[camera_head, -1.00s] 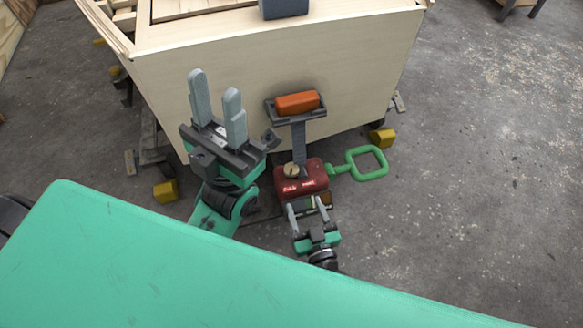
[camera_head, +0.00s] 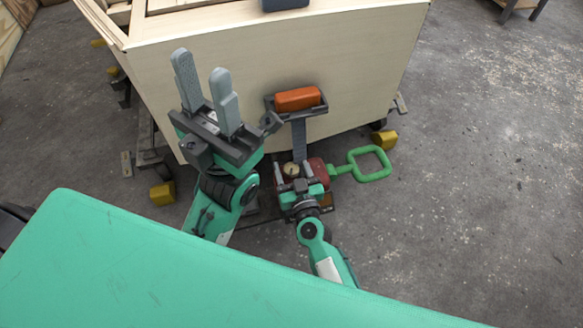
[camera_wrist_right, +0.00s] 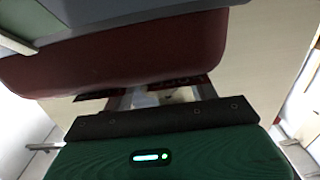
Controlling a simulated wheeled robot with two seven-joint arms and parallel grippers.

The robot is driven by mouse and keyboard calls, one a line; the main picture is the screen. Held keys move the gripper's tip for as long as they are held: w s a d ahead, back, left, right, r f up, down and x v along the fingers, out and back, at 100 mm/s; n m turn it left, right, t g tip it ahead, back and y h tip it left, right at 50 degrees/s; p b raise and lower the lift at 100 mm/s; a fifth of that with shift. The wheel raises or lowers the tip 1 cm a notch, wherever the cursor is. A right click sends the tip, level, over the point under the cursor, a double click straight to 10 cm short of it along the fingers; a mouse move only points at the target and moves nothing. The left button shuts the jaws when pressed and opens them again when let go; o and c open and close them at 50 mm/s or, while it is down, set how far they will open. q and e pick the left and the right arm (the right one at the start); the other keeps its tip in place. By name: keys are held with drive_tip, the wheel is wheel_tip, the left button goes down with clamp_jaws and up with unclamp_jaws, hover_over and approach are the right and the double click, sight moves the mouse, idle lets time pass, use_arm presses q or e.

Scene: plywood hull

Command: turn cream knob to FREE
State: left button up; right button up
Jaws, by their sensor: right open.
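The cream knob (camera_head: 291,170) is a small round knob on top of the dark red box (camera_head: 318,171), low in front of the plywood hull. In the head view my right gripper (camera_head: 291,169) is open, with its fingertips on either side of the knob; I cannot tell whether they touch it. In the right wrist view the red box (camera_wrist_right: 110,62) fills the upper part, with partly covered red lettering below it. The knob's pointer and its FREE mark cannot be made out. My left gripper (camera_head: 201,64) is open, empty and raised in front of the hull.
An orange block (camera_head: 298,98) sits in a dark tray on a post behind the red box. A green loop handle (camera_head: 370,164) sticks out to the right. The plywood hull (camera_head: 350,60) stands behind. The floor at right is clear.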

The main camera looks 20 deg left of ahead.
drive_tip(key=c, duration=1)
